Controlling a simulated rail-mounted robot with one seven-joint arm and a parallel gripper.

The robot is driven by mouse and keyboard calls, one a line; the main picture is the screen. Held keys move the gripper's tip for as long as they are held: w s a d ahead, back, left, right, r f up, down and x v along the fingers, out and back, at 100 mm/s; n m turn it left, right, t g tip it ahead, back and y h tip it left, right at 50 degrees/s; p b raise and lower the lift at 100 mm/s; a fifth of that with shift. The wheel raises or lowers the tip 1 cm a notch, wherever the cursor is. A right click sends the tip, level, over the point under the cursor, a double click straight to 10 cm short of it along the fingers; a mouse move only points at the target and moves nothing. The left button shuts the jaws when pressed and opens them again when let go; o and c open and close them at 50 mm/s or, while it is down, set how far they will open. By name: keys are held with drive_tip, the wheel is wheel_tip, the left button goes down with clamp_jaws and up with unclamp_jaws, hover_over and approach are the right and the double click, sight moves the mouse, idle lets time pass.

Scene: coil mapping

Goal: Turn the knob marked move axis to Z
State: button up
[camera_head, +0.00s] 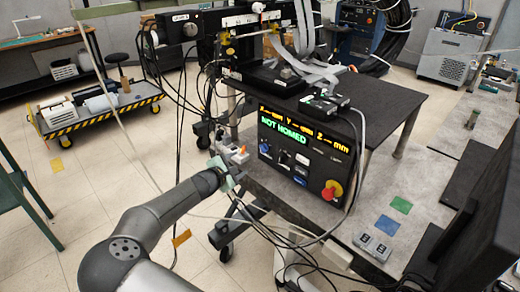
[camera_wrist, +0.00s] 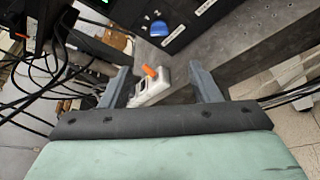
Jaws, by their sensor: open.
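The control panel (camera_head: 318,146) shows lit "NOT HOMED" text and a row of small knobs and buttons on its front. A dark knob (camera_head: 284,157) sits near the lower middle of that face; the markings are too small to read, so I cannot tell which knob is move axis. In the wrist view, a blue knob or button (camera_wrist: 158,29) shows on part of a black panel with white labels. My gripper (camera_head: 226,170) is left of the panel and apart from it. In the wrist view my gripper (camera_wrist: 163,78) is open, with nothing held between its fingers.
A small white box with an orange lever (camera_wrist: 150,72) shows beyond and between my fingers. A red and yellow emergency stop (camera_head: 331,190) is at the panel's lower right. Cables hang in front of the table edge. Green (camera_head: 400,205) and blue (camera_head: 387,225) pads lie to the right.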

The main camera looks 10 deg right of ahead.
sight(263, 148)
drive_tip(key=p+x, duration=0.4)
drive_tip(key=x, duration=1.3)
drive_tip(key=shift+f, duration=0.15)
drive_tip(key=shift+w, duration=0.15)
drive_tip(key=c, duration=1)
